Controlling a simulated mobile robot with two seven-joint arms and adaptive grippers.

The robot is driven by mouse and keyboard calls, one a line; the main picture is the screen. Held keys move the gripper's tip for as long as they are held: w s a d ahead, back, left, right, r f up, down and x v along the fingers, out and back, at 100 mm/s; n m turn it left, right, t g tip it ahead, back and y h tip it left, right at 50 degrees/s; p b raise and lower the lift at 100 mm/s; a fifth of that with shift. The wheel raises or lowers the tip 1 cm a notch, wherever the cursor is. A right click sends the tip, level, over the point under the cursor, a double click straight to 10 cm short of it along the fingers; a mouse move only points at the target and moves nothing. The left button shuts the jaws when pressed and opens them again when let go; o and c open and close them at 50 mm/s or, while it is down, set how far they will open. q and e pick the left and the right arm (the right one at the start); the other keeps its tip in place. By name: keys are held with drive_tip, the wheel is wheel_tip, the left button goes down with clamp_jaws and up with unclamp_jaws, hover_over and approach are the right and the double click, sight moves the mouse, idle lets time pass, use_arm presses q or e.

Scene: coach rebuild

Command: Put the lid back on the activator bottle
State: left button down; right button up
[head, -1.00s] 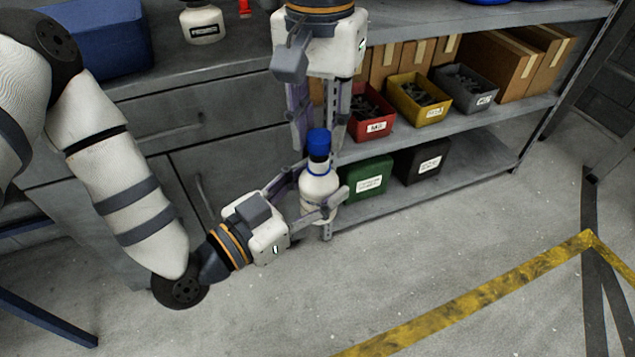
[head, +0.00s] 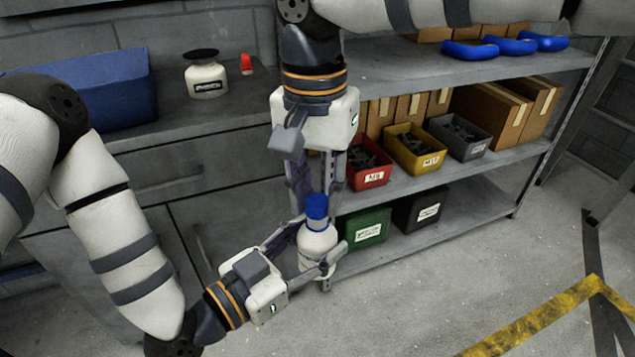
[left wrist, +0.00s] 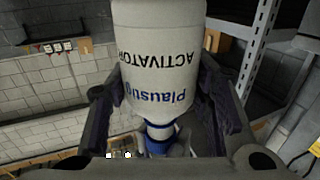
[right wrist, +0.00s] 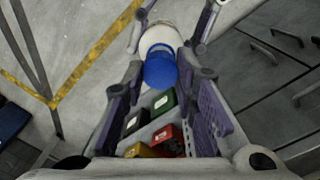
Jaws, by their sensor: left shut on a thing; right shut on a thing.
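The white activator bottle (head: 317,243) is upright, tilted slightly in the head view. My left gripper (head: 308,250) is shut around its body from the left. Its label shows upside down in the left wrist view (left wrist: 165,60). The blue lid (head: 316,208) is directly above the bottle's neck, in line with it. My right gripper (head: 316,192) points down from above and is shut on the lid. The lid also shows between its fingers in the right wrist view (right wrist: 160,68). I cannot tell whether the lid is fully seated.
A grey shelf (head: 420,235) behind holds red (head: 369,177), yellow (head: 418,160), green (head: 366,233) and black bins and cardboard boxes. The floor in front is clear.

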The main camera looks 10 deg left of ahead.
drive_tip(key=shift+f, duration=0.15)
drive_tip(key=shift+f, duration=0.6)
idle(0.4)
